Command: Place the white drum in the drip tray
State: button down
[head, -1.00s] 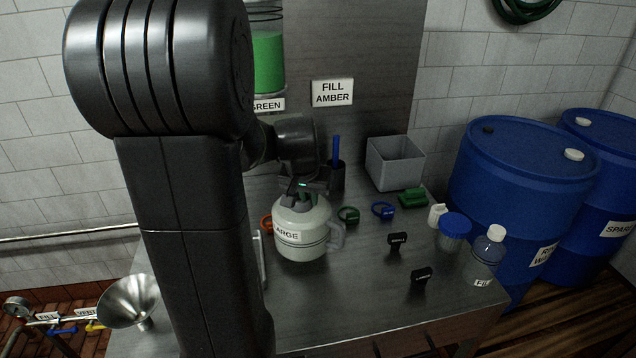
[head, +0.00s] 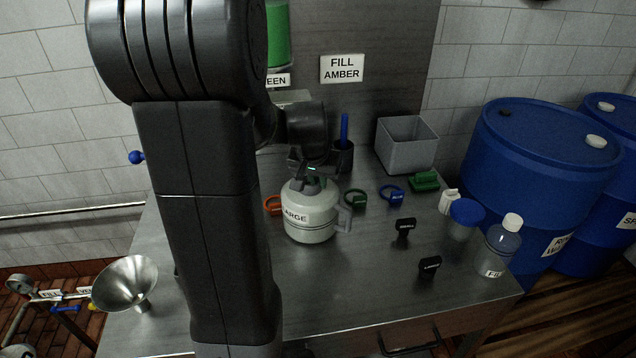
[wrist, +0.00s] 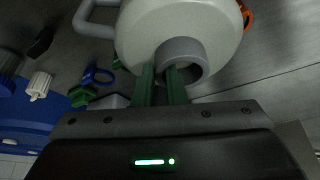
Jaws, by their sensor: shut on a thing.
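The white drum (head: 312,216) is a pale, rounded jug with a side handle and a label reading LARGE. It is upright at the middle of the steel table (head: 375,300); whether its base touches the top I cannot tell. My gripper (head: 309,180) is above it, shut on its top. In the wrist view, the green fingers (wrist: 160,85) meet the grey collar (wrist: 182,58) on top of the drum (wrist: 190,20). I cannot make out a drip tray; my arm hides part of the table's left side.
A grey bin (head: 407,145), a bottle (head: 503,240) and a blue-lidded jar (head: 466,213) are further right. A funnel (head: 125,283) is at the left.

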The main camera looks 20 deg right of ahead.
jog(key=shift+s+r, duration=0.1)
jog(key=c, duration=1.5)
grip_release()
